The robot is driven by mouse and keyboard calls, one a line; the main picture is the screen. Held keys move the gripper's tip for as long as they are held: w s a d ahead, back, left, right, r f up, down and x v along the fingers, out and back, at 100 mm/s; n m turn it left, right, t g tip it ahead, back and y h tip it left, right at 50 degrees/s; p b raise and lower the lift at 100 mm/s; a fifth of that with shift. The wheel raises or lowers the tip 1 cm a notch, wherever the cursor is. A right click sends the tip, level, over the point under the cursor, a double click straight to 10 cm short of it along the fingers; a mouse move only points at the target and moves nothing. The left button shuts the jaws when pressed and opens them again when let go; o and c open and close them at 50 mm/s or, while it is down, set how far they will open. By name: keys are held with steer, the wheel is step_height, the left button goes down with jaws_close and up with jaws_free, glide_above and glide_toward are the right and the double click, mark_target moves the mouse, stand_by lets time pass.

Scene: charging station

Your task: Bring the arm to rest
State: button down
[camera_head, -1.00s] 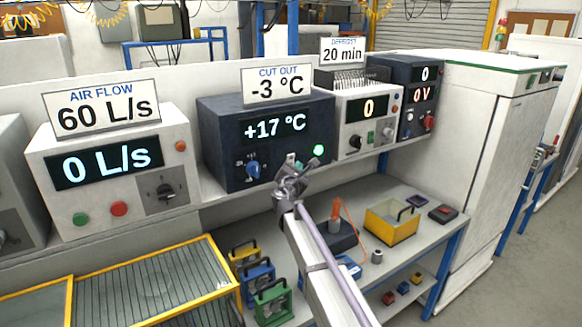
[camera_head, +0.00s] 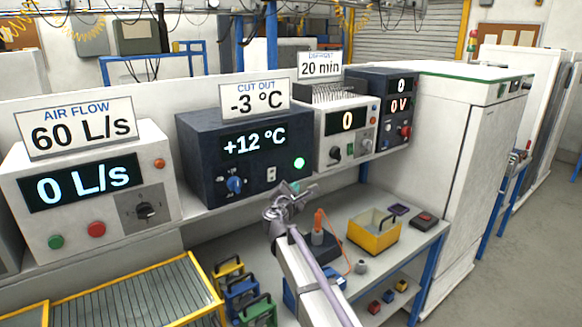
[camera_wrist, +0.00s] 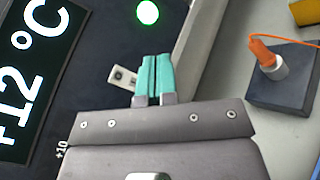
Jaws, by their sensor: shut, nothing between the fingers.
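My gripper (camera_head: 293,188) is in front of the lower right part of the dark blue cut-out box (camera_head: 205,186). In the wrist view my gripper (camera_wrist: 156,80) has its teal fingertips side by side, shut with nothing between them. A small light rocker switch (camera_wrist: 122,77) on the box shows just left of the fingertips. It also shows in the head view (camera_head: 271,173). The box's display (camera_head: 254,142) reads +12 °C, and a green lamp (camera_head: 299,163) glows on its front. My arm reaches up from the bottom of the head view.
The air flow box (camera_head: 85,219) stands left, the grey instrument (camera_head: 336,133) right. Below, the bench holds a yellow bin (camera_head: 374,238) and a soldering iron with an orange handle (camera_head: 318,221). A tall white cabinet (camera_head: 437,165) stands right; open floor lies beyond it.

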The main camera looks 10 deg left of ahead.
steer(key=s+d+f+m+g+h, duration=0.1)
steer(key=s+d+f+m+g, duration=0.55)
steer(key=s+d+m, duration=0.3)
steer(key=s+d+f+m+g+h, duration=0.1)
steer(key=s+d+f+m+g, duration=0.55)
steer(key=s+d+m, duration=0.35)
steer(key=s+d+f+m+g+y, duration=0.2)
steer(key=s+d+m, duration=0.1)
steer(key=s, duration=0.5)
steer(key=s+d+f+m+g+y, duration=0.2)
steer(key=s+d+m+g, duration=0.1)
steer(key=s, duration=0.6)
steer(key=shift+s+d+f+y, duration=0.3)
steer(key=shift+d+y, duration=0.1)
steer(key=shift+d, duration=0.1)
